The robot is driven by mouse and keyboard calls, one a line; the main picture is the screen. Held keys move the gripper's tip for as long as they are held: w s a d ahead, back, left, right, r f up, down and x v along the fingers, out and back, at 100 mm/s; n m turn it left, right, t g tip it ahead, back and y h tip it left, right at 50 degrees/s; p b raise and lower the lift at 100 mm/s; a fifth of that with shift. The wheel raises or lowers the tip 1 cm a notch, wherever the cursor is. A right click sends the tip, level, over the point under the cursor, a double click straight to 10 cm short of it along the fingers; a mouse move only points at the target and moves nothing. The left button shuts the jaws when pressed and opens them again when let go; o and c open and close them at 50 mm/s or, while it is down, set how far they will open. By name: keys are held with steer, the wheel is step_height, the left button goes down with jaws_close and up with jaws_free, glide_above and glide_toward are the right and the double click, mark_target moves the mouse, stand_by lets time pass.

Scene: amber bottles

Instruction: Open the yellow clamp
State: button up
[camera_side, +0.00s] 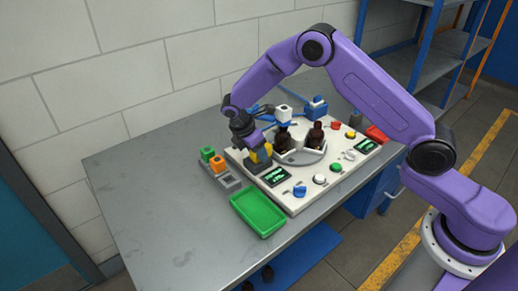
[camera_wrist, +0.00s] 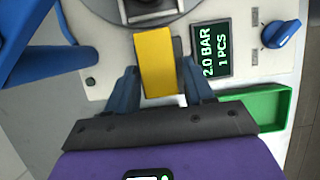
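The yellow clamp (camera_side: 262,154) stands on a dark block near the left edge of the white work panel (camera_side: 300,200). In the wrist view, the yellow clamp (camera_wrist: 155,62) shows as a flat upright-running bar just ahead of my gripper. My gripper (camera_wrist: 160,88) has its two blue-grey fingers apart, one on each side of the clamp's near end. A gap shows at the right finger; whether the left finger touches the clamp I cannot tell. In the side view my gripper (camera_side: 248,140) is close above and behind the clamp, and its fingertips are mostly hidden.
Amber bottles (camera_side: 315,136) stand on a round grey turntable beside the clamp. A display (camera_wrist: 211,50) reads "2.0 BAR 1 PCS". A blue knob (camera_side: 299,190) and a green tray (camera_side: 258,212) lie nearer. Blue parts (camera_wrist: 50,60) rise left in the wrist view.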

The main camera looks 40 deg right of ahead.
steer(key=shift+o, duration=0.2)
steer(key=v, duration=1.7)
steer(key=shift+r, duration=0.2)
steer(key=shift+a, duration=0.1)
steer(key=s+r+m+y, duration=0.1)
steer(key=s+r, duration=0.1)
steer(key=s, duration=0.7)
steer(key=s+r+m+y, duration=0.1)
steer(key=s+r, duration=0.1)
steer(key=s, duration=0.6)
steer(key=s+d+f+m+y, duration=0.1)
steer(key=s+d, duration=0.4)
steer(key=s, duration=0.5)
steer(key=s+d+f+m+y, duration=0.1)
steer(key=s+d, duration=0.4)
steer(key=s, duration=0.6)
steer(key=shift+d+f+m+y, duration=0.3)
steer(key=shift+f+m+y, duration=0.1)
steer(key=shift+f+m, duration=0.25)
